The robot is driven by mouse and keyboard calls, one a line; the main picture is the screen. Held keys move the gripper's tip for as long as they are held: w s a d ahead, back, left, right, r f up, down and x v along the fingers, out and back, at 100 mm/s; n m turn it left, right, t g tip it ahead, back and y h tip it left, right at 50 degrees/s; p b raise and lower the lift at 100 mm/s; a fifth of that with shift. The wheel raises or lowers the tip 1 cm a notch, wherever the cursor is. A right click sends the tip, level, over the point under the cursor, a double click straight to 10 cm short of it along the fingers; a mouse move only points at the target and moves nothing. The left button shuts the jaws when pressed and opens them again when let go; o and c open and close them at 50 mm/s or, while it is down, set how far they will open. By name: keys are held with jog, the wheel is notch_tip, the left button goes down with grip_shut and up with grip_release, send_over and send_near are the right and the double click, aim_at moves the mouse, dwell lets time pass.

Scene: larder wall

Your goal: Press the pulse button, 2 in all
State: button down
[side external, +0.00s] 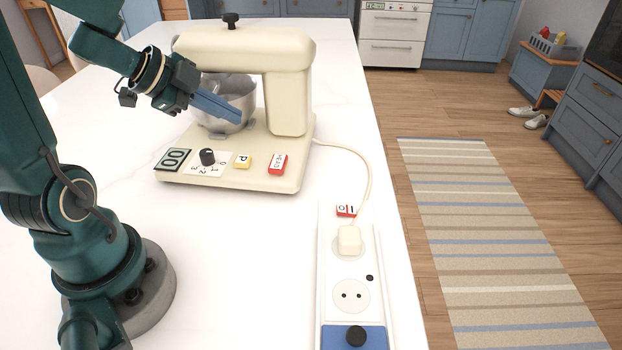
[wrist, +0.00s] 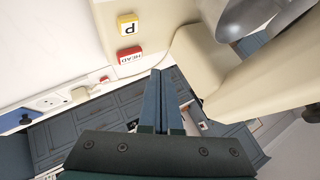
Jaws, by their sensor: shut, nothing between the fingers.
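The pulse button is a yellow square key marked P (side external: 243,161) on the front of the cream stand mixer's base (side external: 285,182). It also shows at the upper left of the wrist view (wrist: 128,24). My gripper (side external: 236,117) is shut and empty. In the side view its blue fingers appear in front of the mixing bowl (side external: 232,88), above the mixer base and apart from the yellow button. In the wrist view the fingertips (wrist: 160,72) point past the red HEAD switch (wrist: 130,60), to the right of and below the button.
Beside the button are a red HEAD switch (side external: 278,164), a black dial (side external: 207,157) and a small display (side external: 173,159). The mixer head (side external: 225,45) overhangs the bowl. A power strip (side external: 351,290) holds the mixer's plug (side external: 349,240).

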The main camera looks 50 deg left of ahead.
aim_at(236, 160)
jog(key=shift+f, duration=3.1)
jog(key=shift+f, duration=0.4)
jog(key=shift+f, duration=0.55)
dwell(0.5)
jog(key=shift+r, duration=1)
jog(key=shift+r, duration=2.5)
